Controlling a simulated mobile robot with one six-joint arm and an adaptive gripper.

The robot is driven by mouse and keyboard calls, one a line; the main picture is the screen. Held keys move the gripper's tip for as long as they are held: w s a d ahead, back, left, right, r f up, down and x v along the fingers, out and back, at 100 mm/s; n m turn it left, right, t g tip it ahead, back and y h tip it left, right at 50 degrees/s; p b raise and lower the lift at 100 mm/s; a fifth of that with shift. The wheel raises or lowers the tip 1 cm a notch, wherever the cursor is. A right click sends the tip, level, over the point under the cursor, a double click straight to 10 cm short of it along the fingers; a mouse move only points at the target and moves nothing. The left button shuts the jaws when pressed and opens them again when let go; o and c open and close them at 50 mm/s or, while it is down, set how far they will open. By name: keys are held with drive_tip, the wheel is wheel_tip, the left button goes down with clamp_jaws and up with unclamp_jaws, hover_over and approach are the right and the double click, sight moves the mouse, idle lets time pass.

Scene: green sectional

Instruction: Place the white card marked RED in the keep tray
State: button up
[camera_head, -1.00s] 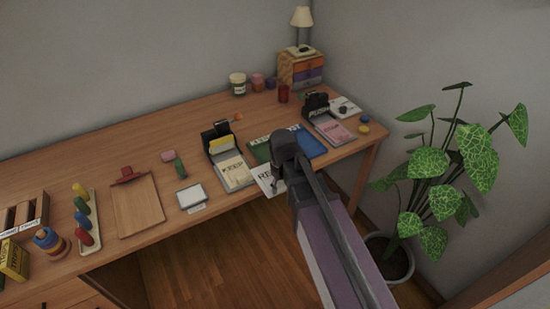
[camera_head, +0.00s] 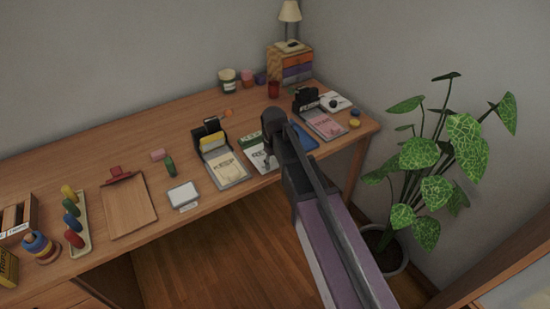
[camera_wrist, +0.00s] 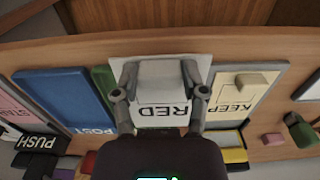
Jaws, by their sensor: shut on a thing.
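The white card marked RED (camera_wrist: 165,108) is between the fingers of my gripper (camera_wrist: 158,78) in the wrist view, and the gripper is shut on it. In the head view the card (camera_head: 257,161) shows beside my arm, which hides part of it. I cannot tell if it touches the desk. The keep tray (camera_head: 234,181), with a cream pad marked KEEP and a black holder behind, stands just left of the card in the head view. In the wrist view the keep tray (camera_wrist: 270,75) is right of my gripper, with a small yellowish piece over it.
A blue POST board (camera_wrist: 62,92) and a green one (camera_wrist: 103,80) lie beside the card. A pink-padded tray (camera_head: 322,122) stands further right. A white-topped box (camera_head: 183,195) and a clipboard (camera_head: 128,205) are left. A potted plant (camera_head: 425,165) stands right of the desk.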

drive_tip(key=w, duration=0.5)
drive_tip(key=shift+w+f, duration=0.3)
drive_tip(key=shift+w, duration=0.05)
drive_tip(key=shift+w, duration=0.1)
drive_tip(key=shift+w, duration=0.3)
drive_tip(key=shift+w+f+b, duration=0.25)
drive_tip(key=shift+f+b, duration=0.4)
drive_tip(key=shift+b, duration=0.2)
drive_tip(key=shift+f+b, duration=1.15)
drive_tip(key=shift+b, duration=0.05)
drive_tip(key=shift+f, duration=0.1)
drive_tip(key=o, duration=0.8)
wheel_tip(320, 180, up, 12)
drive_tip(key=p, duration=1.2)
